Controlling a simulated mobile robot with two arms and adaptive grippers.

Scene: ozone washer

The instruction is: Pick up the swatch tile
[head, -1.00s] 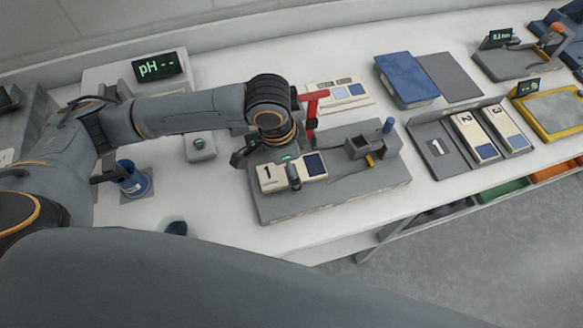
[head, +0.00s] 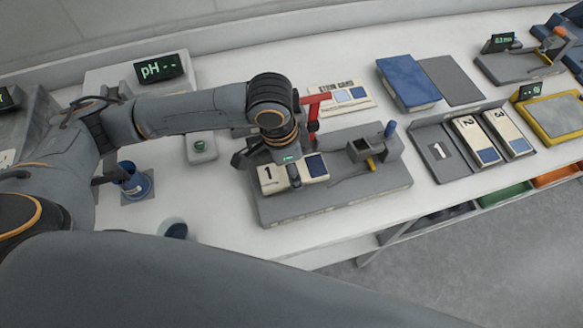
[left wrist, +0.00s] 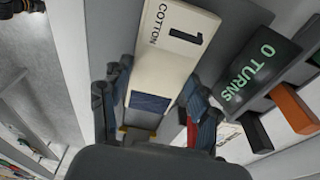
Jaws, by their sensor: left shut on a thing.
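The swatch tile (head: 315,167) is a cream slab marked 1 with a dark blue patch. It is over the left part of a grey fixture (head: 340,190); I cannot tell whether it touches it. My left gripper (head: 290,172) is shut on the tile from above, and its fingers hide the tile's middle. In the left wrist view the tile (left wrist: 165,60) reads "1 COTTON" and lies between the fingers of my left gripper (left wrist: 155,105), with its blue patch nearest the palm. My right gripper is not in view.
A grey rack (head: 436,171) at right has an empty slot marked 1 beside tiles 2 (head: 473,140) and 3 (head: 505,132). A red handle (head: 313,108) stands behind the fixture. A blue cup (head: 135,185) is at left. A display (left wrist: 262,65) reads "0 TURNS".

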